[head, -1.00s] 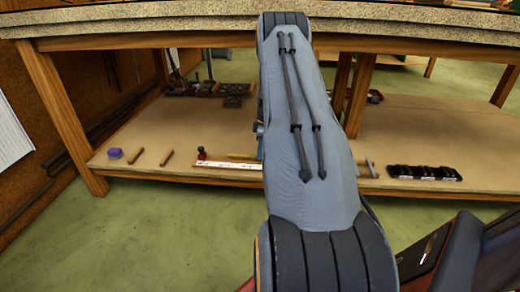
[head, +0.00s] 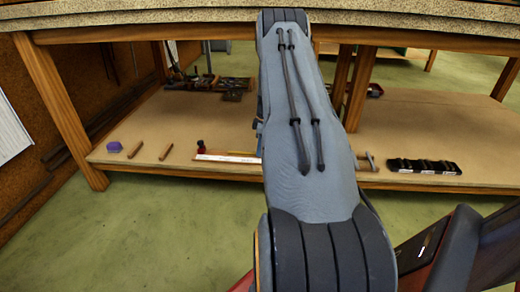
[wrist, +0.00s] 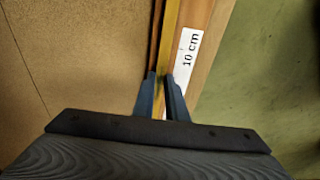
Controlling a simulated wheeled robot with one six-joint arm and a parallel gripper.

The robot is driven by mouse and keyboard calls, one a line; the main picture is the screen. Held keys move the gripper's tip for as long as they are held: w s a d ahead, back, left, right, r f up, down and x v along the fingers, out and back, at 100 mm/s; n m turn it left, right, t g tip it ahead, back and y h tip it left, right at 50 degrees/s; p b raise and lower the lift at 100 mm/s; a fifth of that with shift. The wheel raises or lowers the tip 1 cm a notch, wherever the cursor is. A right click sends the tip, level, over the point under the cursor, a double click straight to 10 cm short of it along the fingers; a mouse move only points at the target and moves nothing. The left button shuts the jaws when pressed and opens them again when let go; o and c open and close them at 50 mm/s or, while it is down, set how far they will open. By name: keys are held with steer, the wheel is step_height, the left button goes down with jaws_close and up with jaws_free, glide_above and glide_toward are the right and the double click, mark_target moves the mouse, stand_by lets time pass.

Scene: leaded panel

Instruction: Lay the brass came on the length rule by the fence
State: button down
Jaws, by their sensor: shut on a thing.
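The brass came (wrist: 169,38) is a thin yellow strip running up the wrist view between my fingertips. My gripper (wrist: 163,82) is shut on it. The length rule with its white "10 cm" label (wrist: 187,55) lies just to the right of the came. In the head view the white rule (head: 226,158) lies along the shelf's front edge, with a bit of yellow at its right end. I cannot tell whether the came touches the rule or hangs just above it. The fence is not clearly told apart from the wood edging. In the head view my arm hides my gripper.
The wooden shelf (head: 410,115) lies under a speckled worktop (head: 180,12). A purple block (head: 114,147), two short wooden sticks and a red-topped item (head: 201,146) stand to the left. A black rack (head: 424,167) is to the right. Green floor lies in front.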

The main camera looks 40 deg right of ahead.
steer(key=shift+f, duration=0.15)
steer(key=c, duration=1.7)
jaws_free()
steer(key=r+p, duration=0.1)
steer(key=r, duration=0.4)
steer(key=r+p, duration=0.1)
steer(key=r, duration=0.1)
steer(key=shift+s+d+r+p, duration=0.35)
steer(key=shift+s, duration=0.05)
steer(key=shift+w+a, duration=0.1)
